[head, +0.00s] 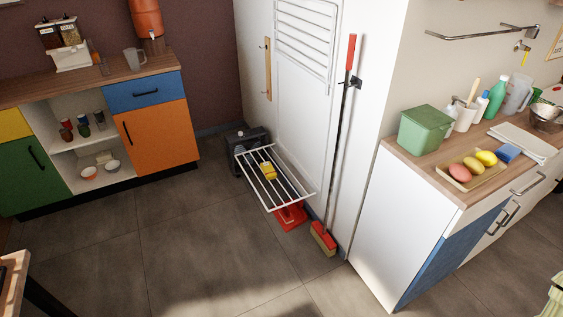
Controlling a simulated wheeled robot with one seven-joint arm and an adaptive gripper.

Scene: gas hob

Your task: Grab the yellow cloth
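A small yellow item (268,171), which looks like the yellow cloth, lies on the white wire rack (297,187). The rack juts out low from the white door, above the floor. The item looks folded or bunched, but it is too small to tell its exact shape. My gripper is not in view, and nothing touches the yellow item.
A broom (325,238) with a red-tipped handle leans right of the rack. A red object (291,215) is beneath the rack, and a dark box (246,138) is behind it. Counters stand left and right. The grey tiled floor (190,235) in front is clear.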

